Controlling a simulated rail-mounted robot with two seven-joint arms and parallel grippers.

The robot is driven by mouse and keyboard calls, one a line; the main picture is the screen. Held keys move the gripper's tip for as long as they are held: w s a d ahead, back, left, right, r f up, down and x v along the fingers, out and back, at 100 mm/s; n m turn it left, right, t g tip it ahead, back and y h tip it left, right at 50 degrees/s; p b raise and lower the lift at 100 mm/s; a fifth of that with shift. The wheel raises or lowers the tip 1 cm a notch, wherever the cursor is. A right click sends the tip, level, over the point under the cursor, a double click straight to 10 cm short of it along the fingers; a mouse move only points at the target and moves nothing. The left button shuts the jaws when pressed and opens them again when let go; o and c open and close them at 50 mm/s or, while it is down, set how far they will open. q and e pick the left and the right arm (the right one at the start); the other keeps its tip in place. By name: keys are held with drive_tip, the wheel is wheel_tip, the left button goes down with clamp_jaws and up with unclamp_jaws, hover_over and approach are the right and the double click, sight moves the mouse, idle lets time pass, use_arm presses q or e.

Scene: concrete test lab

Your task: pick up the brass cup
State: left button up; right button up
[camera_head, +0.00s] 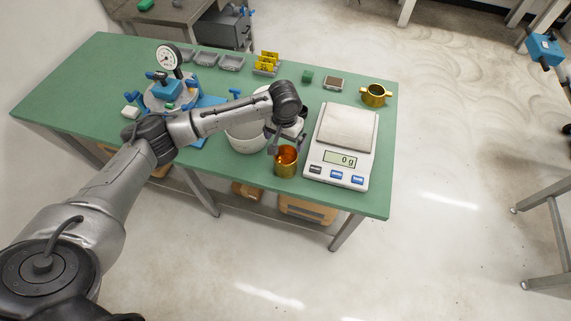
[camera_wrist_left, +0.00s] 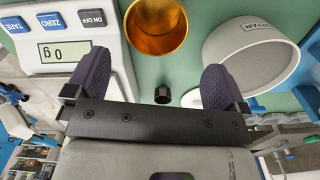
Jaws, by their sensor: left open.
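A brass-coloured cup (camera_head: 286,168) with a shiny orange inside stands upright on the green table near its front edge, just left of the scale. It also shows at the top of the left wrist view (camera_wrist_left: 155,28), cut off by the frame edge. My left gripper (camera_head: 287,145) is open above the table, close to the cup on its far side. In the left wrist view its two dark fingers (camera_wrist_left: 157,82) are spread with nothing held between them; the cup lies beyond their tips. A second gold vessel with two side handles (camera_head: 375,96) stands at the table's right back. My right gripper is not in view.
A scale (camera_head: 345,135) reading 0 g stands right of the cup. A white mortar-like bowl (camera_head: 246,140) stands left of it, partly behind my arm. A small black cylinder (camera_wrist_left: 162,95) shows between the fingers. A dial gauge (camera_head: 168,58) and grey trays (camera_head: 231,62) stand farther back.

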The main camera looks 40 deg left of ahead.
use_arm(q)
hover_over(286, 157)
drive_tip(key=s+d, duration=0.2)
drive_tip(key=s, duration=0.1)
drive_tip(key=shift+w+d+f+b, duration=0.1)
drive_tip(key=shift+f+b, duration=0.1)
drive_tip(key=shift+f, duration=2.35)
drive_tip(key=shift+w+d+f+b, duration=0.1)
drive_tip(key=shift+f+b, duration=0.1)
drive_tip(key=shift+f, duration=2.35)
drive_tip(key=c, duration=1.1)
drive_tip(key=shift+r, duration=0.1)
